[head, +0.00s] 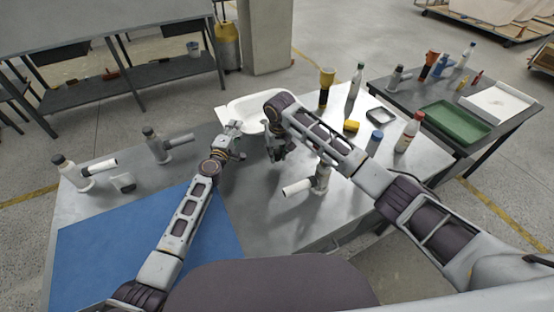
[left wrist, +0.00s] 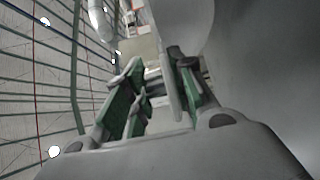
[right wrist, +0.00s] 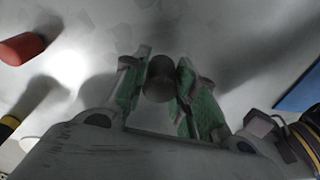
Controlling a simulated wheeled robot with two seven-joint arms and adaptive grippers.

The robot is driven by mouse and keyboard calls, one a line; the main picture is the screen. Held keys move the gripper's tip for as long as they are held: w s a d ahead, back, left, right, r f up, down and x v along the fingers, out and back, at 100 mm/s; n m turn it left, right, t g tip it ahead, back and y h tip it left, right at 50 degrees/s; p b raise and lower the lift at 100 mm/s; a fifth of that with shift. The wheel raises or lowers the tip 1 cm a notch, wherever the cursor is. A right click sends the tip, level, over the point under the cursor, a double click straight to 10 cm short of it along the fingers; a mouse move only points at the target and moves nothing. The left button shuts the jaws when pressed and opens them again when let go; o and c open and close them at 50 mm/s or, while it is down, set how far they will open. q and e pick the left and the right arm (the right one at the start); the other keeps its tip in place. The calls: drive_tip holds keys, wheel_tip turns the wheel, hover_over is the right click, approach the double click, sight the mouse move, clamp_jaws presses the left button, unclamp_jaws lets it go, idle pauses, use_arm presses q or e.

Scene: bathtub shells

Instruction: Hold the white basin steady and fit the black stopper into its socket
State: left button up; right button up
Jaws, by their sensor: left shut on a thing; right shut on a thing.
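The white basin (head: 241,107) sits at the far side of the table, partly hidden behind my right arm. My left gripper (head: 234,128) is at its near left rim. In the left wrist view the fingers (left wrist: 158,88) are shut on a thin pale edge of the basin (left wrist: 186,22). My right gripper (head: 278,152) is just right of and nearer than the basin. In the right wrist view its fingers (right wrist: 160,72) are shut on the black stopper (right wrist: 159,80), a short dark cylinder. The socket cannot be made out in any view.
A blue mat (head: 130,250) covers the near left. Metal fittings (head: 158,148) stand left and another (head: 300,187) stands close to my right gripper. A side table holds a green tray (head: 455,121).

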sight(277, 159)
drive_tip(key=shift+f, duration=1.7)
drive_tip(key=shift+f, duration=0.1)
drive_tip(key=o, duration=1)
drive_tip(key=shift+s+d+r, duration=0.1)
drive_tip(key=shift+s+r, duration=0.15)
drive_tip(key=shift+r, duration=1.75)
drive_tip(key=shift+s+r, duration=0.2)
drive_tip(key=shift+r, duration=1.85)
drive_tip(key=shift+s+d+r, duration=0.1)
drive_tip(key=shift+s+r, duration=0.15)
drive_tip(key=shift+r, duration=1.75)
drive_tip(key=shift+o, duration=0.4)
